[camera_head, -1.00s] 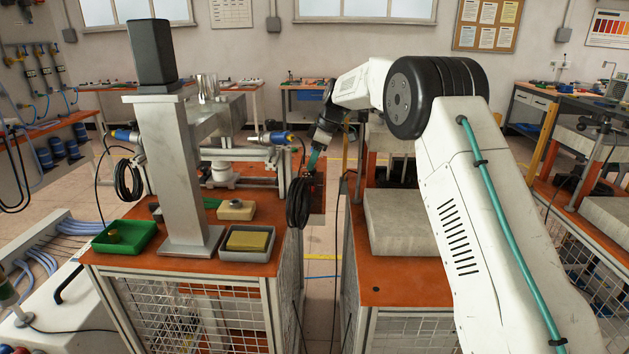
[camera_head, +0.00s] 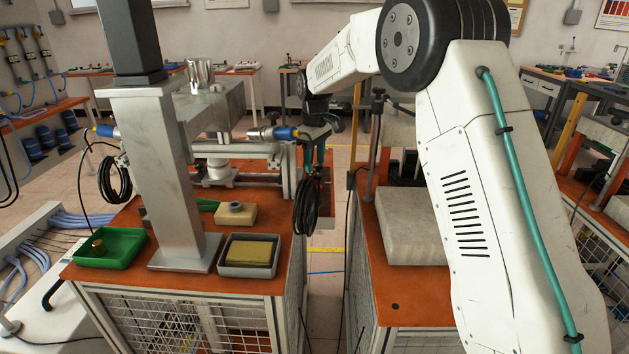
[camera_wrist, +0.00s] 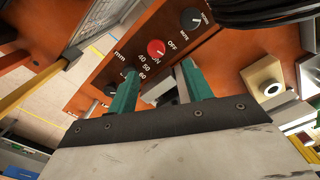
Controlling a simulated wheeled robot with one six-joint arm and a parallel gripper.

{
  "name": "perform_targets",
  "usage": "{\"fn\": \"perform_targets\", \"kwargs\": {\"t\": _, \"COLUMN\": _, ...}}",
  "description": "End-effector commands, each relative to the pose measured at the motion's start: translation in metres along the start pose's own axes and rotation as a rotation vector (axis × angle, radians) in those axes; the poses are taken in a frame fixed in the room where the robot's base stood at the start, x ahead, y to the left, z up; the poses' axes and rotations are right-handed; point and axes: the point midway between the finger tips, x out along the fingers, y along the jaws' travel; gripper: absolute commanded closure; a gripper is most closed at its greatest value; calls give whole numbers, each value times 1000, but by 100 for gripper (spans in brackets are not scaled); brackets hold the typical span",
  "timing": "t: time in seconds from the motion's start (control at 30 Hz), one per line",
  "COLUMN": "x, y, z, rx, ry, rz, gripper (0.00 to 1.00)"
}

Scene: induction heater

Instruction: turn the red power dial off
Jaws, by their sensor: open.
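The red power dial (camera_wrist: 156,48) shows in the wrist view on an orange-brown panel, with OFF printed to its right and ON just below it. Its pointer direction is too small to tell. My gripper (camera_wrist: 158,70) has two teal fingers spread apart with nothing held between them. The dial appears just beyond the fingertips, between them and apart from them. In the head view my gripper (camera_head: 318,152) hangs downward beside the heater stand, partly behind a black cable coil. The dial is not visible in the head view.
Two black knobs, one upper (camera_wrist: 191,17) and one lower (camera_wrist: 110,89), flank the red dial. The black cable coil (camera_head: 306,207) hangs close to my gripper. A grey block (camera_head: 412,226) lies on the right bench. A green tray (camera_head: 110,248) sits on the left bench. A floor gap separates the benches.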

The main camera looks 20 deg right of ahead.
Motion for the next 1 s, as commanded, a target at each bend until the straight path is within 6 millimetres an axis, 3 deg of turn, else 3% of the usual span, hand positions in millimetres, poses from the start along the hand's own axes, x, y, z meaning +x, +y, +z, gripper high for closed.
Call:
{"fn": "perform_targets", "kwargs": {"t": 0.17, "x": 16, "y": 5, "z": 5, "rx": 20, "ry": -2, "rz": -3, "gripper": 50}}
{"fn": "perform_targets", "kwargs": {"t": 0.5, "x": 67, "y": 3, "z": 3, "rx": 17, "ry": -1, "rz": -3, "gripper": 50}}
{"fn": "perform_targets", "kwargs": {"t": 0.9, "x": 78, "y": 2, "z": 2, "rx": 14, "ry": 1, "rz": -2, "gripper": 50}}
{"fn": "perform_targets", "kwargs": {"t": 0.93, "x": 78, "y": 2, "z": 2, "rx": 14, "ry": 1, "rz": -2, "gripper": 52}}
{"fn": "perform_targets", "kwargs": {"t": 1.0, "x": 78, "y": 2, "z": 2, "rx": 14, "ry": 1, "rz": -1, "gripper": 72}}
